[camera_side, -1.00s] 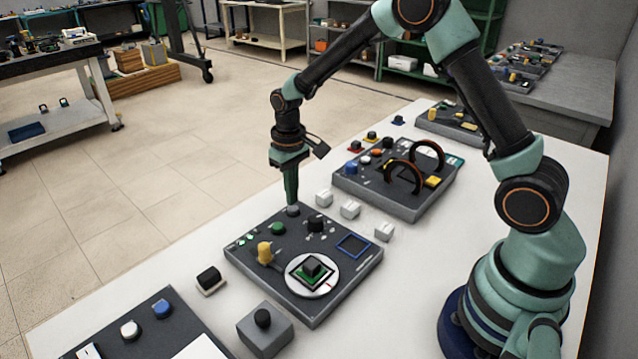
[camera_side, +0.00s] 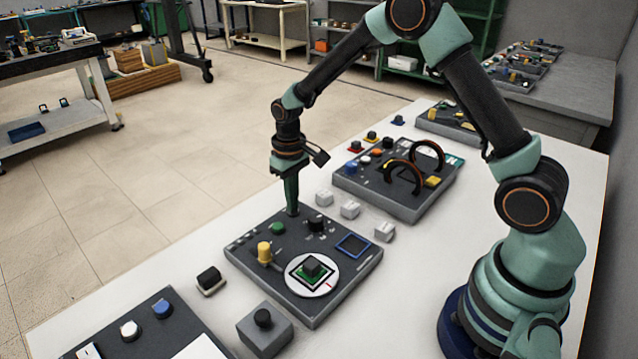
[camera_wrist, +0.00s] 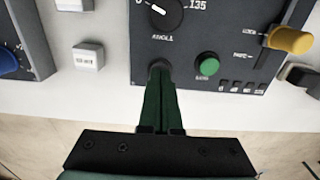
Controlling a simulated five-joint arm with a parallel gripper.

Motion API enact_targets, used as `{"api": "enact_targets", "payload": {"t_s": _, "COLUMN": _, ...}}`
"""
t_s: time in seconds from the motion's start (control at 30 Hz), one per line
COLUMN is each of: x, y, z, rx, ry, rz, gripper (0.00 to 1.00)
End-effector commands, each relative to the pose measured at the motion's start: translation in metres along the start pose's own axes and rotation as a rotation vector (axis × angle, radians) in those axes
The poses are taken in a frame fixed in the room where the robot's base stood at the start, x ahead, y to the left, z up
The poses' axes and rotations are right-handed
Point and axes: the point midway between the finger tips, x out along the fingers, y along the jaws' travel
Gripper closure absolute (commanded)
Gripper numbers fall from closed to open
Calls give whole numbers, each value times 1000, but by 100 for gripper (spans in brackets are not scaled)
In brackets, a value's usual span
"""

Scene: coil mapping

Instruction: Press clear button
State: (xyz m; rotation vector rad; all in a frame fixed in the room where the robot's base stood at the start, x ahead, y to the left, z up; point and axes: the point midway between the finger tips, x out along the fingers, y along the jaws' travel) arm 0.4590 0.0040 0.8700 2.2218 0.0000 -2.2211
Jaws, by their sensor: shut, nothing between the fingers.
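The dark grey control panel (camera_side: 345,290) lies on the white table. My gripper (camera_side: 292,211) is shut and points straight down, its tips at the panel's far edge where a grey button stood. The button is now almost wholly hidden under the tips. In the wrist view my gripper (camera_wrist: 160,72) ends at a dark round spot on the panel, just below the angle knob (camera_wrist: 160,14); its label is hidden. A green button (camera_wrist: 207,65) sits just right of the tips. It also shows in the side view (camera_side: 278,228).
A second panel with two dark arches (camera_side: 405,178) lies behind.

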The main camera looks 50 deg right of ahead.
Motion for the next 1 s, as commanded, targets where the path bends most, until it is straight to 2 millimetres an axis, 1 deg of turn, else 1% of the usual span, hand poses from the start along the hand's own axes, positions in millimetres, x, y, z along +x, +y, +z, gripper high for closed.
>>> {"api": "enact_targets", "payload": {"t_s": 0.37, "x": -2, "y": 0, "z": 0, "rx": 0, "ry": 1, "rz": 0, "gripper": 100}}
{"api": "enact_targets", "payload": {"t_s": 1.0, "x": -58, "y": 0, "z": 0, "rx": 0, "ry": 2, "rz": 0, "gripper": 100}}
